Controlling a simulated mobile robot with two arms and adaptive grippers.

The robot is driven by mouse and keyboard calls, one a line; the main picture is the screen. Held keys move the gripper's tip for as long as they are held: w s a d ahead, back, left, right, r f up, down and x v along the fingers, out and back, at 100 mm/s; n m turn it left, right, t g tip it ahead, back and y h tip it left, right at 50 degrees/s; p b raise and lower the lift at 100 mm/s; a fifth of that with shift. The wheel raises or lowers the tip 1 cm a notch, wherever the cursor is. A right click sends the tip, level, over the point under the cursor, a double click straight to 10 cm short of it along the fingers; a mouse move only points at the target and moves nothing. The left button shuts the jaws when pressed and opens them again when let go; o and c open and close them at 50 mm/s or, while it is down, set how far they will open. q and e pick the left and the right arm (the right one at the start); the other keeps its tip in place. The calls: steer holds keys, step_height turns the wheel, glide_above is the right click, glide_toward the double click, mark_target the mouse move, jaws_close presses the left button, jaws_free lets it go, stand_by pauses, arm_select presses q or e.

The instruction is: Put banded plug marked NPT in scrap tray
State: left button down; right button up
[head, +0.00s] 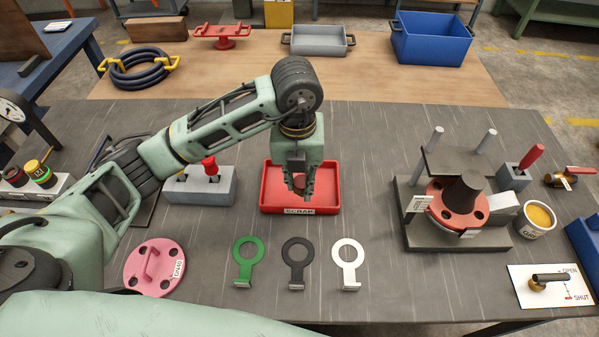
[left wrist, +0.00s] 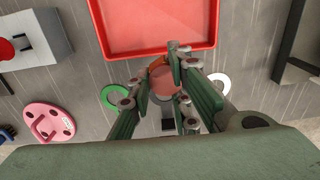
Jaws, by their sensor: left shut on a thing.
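The red tray marked SCRAP (head: 268,205) lies mid-table; its red floor also shows in the left wrist view (left wrist: 150,20). My left gripper (head: 299,188) comes down over the tray in the head view. It is shut on a reddish-brown round plug (left wrist: 163,80) with an orange edge, beyond the tray's rim in the left wrist view. No marking on this plug is readable. Two other banded plugs, one dark with a red band (head: 14,175) and one yellow-topped with a green band (head: 40,173), stand in a rack at far left. My right gripper is not in view.
A grey block with a red handle (head: 209,180) stands left of the tray. Green (head: 248,262), black (head: 296,262) and white (head: 347,262) ring tags lie in front. A pink flange (head: 150,272) is at front left; the spool fixture (head: 460,205) stands right.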

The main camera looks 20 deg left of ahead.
arm_select(q)
steer(key=w+f, duration=0.1)
steer(key=w, duration=0.1)
steer(key=w+a+f+p, duration=0.1)
steer(key=w+f, duration=0.1)
steer(key=w+a+f+p, duration=0.1)
steer(key=w, duration=0.1)
steer(key=shift+w+a+f, duration=0.25)
steer(key=shift+w+f, duration=0.15)
step_height(320, 180, down, 4)
steer(key=shift+r+p, duration=0.25)
steer(key=shift+p, duration=0.3)
steer(key=c, duration=2)
jaws_free()
steer(key=shift+f, duration=0.15)
steer(key=shift+c, duration=0.2)
steer(key=o, duration=0.4)
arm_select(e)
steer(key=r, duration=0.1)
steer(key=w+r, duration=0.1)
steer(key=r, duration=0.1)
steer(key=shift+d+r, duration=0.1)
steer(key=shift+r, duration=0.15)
